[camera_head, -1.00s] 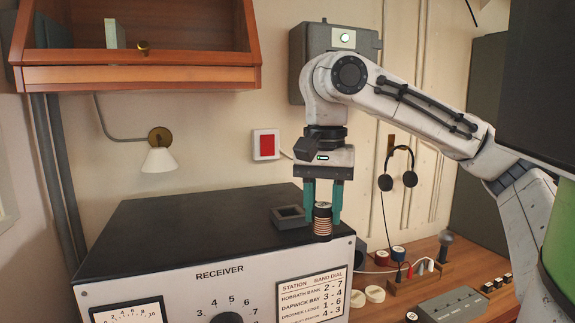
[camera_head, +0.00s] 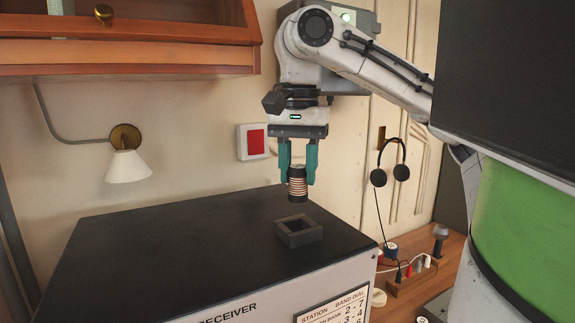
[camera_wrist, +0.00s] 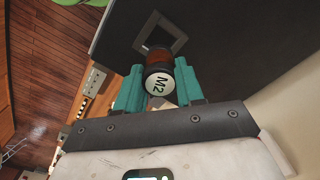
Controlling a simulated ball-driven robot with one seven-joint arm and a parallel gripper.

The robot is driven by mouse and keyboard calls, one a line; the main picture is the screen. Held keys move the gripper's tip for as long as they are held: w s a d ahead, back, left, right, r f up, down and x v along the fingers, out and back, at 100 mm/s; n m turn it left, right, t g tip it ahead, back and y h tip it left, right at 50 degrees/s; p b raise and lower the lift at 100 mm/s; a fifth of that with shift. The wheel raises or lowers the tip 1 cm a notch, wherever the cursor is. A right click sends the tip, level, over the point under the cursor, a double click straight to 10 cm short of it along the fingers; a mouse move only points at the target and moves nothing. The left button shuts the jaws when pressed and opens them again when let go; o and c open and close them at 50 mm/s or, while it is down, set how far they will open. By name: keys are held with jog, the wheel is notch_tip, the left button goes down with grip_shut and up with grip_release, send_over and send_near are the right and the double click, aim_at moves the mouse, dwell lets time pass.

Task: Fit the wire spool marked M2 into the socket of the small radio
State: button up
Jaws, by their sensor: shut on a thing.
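The wire spool marked M2 (camera_head: 297,183) has black ends and a copper-coloured winding. My gripper (camera_head: 298,172) is shut on it and holds it upright, clear above the black top of the receiver. In the wrist view the white M2 label (camera_wrist: 161,85) faces the camera between the teal fingers. A square grey socket (camera_head: 299,231) with a dark opening sits on the receiver's top, below the spool in the head view. In the wrist view the socket (camera_wrist: 160,35) shows beyond the spool, partly covered by it. No separate small radio is clear to me.
The large receiver (camera_head: 160,255) fills the lower left. A wall lamp (camera_head: 127,164), a red switch (camera_head: 252,141) and a wooden cabinet (camera_head: 130,35) are on the wall. Headphones (camera_head: 390,172) hang at right above a wooden desk (camera_head: 452,248) with small items.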

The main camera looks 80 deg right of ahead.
aim_at(298, 193)
jog(key=shift+f+b, duration=1.95)
jog(key=shift+f, duration=0.1)
jog(key=shift+r, duration=0.1)
jog(key=shift+a+f+p, duration=0.1)
jog(key=shift+f+p, duration=0.15)
jog(key=shift+p, duration=0.1)
jog(key=shift+f, duration=1.2)
dwell(4.3)
